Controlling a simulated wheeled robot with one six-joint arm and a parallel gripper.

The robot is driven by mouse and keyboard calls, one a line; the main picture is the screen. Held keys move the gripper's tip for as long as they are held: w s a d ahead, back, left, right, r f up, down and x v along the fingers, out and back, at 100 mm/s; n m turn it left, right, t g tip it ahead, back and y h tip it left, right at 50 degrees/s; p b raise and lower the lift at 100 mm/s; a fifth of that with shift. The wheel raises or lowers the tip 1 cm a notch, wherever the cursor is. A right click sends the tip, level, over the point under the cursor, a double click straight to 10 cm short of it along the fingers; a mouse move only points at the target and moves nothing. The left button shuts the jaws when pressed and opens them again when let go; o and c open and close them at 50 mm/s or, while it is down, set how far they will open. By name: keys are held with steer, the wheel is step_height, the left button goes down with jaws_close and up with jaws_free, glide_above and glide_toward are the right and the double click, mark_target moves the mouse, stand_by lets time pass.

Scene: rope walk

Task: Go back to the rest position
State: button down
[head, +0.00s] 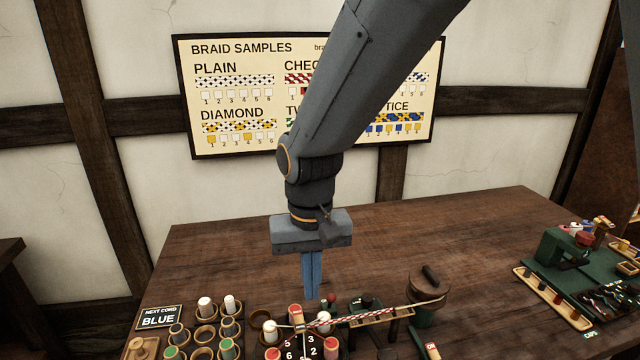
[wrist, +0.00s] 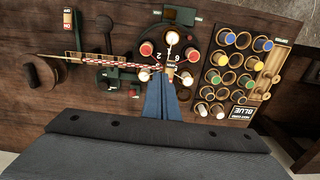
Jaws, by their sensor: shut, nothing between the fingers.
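My gripper (head: 311,290) hangs pointing down over the middle of the wooden table, its two blue fingers together with nothing visible between them. In the wrist view its fingers (wrist: 162,100) reach toward the near edge of a round numbered braiding disc (wrist: 178,55). In the head view the disc (head: 303,347) stands at the bottom, below the fingertips. I cannot tell how high the fingertips are above the table. No marker for a rest position shows.
A red and white braid (head: 370,316) runs from the disc to a winding drum (head: 427,297). A rack of bobbins (wrist: 238,65) and a "Next cord blue" sign (head: 159,317) stand beside the disc. A green tool station (head: 570,255) is at right. The table's back (head: 400,225) is clear.

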steer(key=s+d+f+m+b, duration=0.1)
steer(key=d+f, duration=0.1)
steer(key=d, duration=0.9)
steer(key=s+d+f+m+t+b, duration=0.1)
steer(key=s+d+f, duration=0.1)
steer(key=d, duration=0.9)
steer(key=shift+f, duration=0.65)
steer(key=m+g+p, duration=0.1)
steer(key=m+p, duration=0.5)
steer(key=m, duration=0.4)
glide_toward(300, 313)
steer(key=s+r, duration=0.2)
steer(key=s, duration=0.2)
steer(key=shift+s+d+f+b, duration=0.1)
steer(key=shift+d+f+b, duration=0.05)
steer(key=shift+f+b, duration=1.4)
steer(key=shift+d+f+b, duration=0.1)
steer(key=shift+f+b, duration=1.15)
steer(key=shift+f, duration=0.55)
